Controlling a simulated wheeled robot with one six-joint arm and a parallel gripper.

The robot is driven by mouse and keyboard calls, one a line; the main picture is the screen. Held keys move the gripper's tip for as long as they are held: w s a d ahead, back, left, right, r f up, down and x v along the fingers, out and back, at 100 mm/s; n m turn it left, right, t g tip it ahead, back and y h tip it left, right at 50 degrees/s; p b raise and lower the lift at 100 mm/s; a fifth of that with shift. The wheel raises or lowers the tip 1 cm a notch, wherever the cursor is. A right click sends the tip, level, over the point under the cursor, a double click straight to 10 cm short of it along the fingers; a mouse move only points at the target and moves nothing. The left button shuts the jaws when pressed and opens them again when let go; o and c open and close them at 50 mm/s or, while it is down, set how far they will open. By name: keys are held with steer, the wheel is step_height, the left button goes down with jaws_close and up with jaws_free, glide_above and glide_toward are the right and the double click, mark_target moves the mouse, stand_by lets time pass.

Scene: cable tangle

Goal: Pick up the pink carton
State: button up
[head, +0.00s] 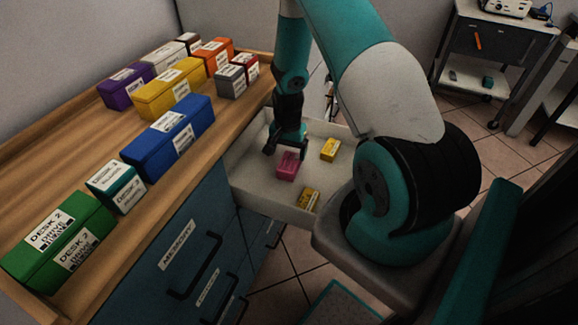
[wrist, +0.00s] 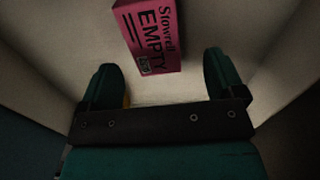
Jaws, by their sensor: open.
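The pink carton (head: 288,165) lies in the open white drawer (head: 247,185) of the blue cabinet. In the wrist view the pink carton (wrist: 150,35) shows a label reading "EMPTY", beyond the fingertips and roughly in line with the gap between them. My gripper (head: 284,147) is inside the drawer space, just behind and above the carton in the head view. In the wrist view my gripper (wrist: 162,82) has its two fingers apart with nothing between them. Whether a finger touches the carton cannot be told.
Two yellow cartons lie in the drawer, one at the right (head: 330,149) and one at the front (head: 308,198). The wooden top (head: 75,155) holds several boxes, including a blue one (head: 168,138) and a green one (head: 58,240). The drawer's walls surround my gripper.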

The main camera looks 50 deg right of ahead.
mark_target(289, 162)
steer(key=f, duration=0.4)
steer(key=shift+s+a+f, duration=0.2)
steer(key=shift+s+f, duration=0.2)
steer(key=c, duration=1)
steer(key=shift+r, duration=0.1)
